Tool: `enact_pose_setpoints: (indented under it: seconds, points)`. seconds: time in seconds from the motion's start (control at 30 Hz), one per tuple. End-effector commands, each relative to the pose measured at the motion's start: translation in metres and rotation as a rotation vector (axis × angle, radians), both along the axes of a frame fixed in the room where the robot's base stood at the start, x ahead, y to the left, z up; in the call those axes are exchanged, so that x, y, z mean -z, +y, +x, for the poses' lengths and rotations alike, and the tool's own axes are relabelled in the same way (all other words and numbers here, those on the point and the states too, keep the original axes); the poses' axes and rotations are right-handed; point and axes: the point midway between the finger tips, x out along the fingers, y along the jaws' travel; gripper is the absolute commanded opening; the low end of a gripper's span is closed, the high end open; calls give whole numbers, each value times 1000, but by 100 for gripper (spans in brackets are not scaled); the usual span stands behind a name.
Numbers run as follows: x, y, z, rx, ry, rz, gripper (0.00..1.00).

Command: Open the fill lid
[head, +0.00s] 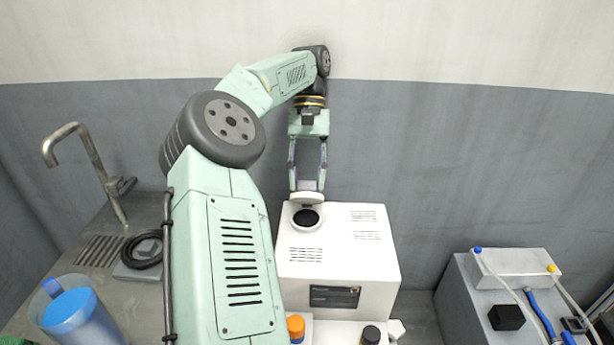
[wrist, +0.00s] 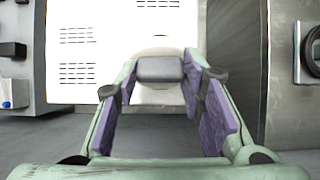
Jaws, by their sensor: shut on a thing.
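The white machine (head: 345,250) has a round dark fill opening (head: 306,218) in its top at the back left. The pale round fill lid (head: 307,199) is just behind this opening and leaves it uncovered. My gripper (head: 307,184) reaches down from above and is shut on the lid's grey grip. In the wrist view the grey grip (wrist: 160,69) sits between the fingertips of my gripper (wrist: 162,82), with the pale lid (wrist: 158,96) around it. The lid hides most of the opening in the wrist view.
A sink with a tap (head: 90,165) and a blue jug (head: 75,318) are on the left. A grey unit with tubes (head: 500,275) stands at the right. Orange-capped (head: 296,326) and black-capped (head: 371,334) bottles are at the machine's front. The wall is close behind.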

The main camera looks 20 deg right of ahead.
Motion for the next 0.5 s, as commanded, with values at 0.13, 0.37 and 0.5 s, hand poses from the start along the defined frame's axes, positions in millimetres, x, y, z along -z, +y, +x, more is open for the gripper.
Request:
enact_pose_setpoints:
  seconds: [0.13, 0.37, 0.5]
  points:
    - [1, 1, 0, 1, 4, 2, 0]
    - [1, 0, 0, 1, 4, 2, 0]
    - [1, 1, 0, 1, 4, 2, 45]
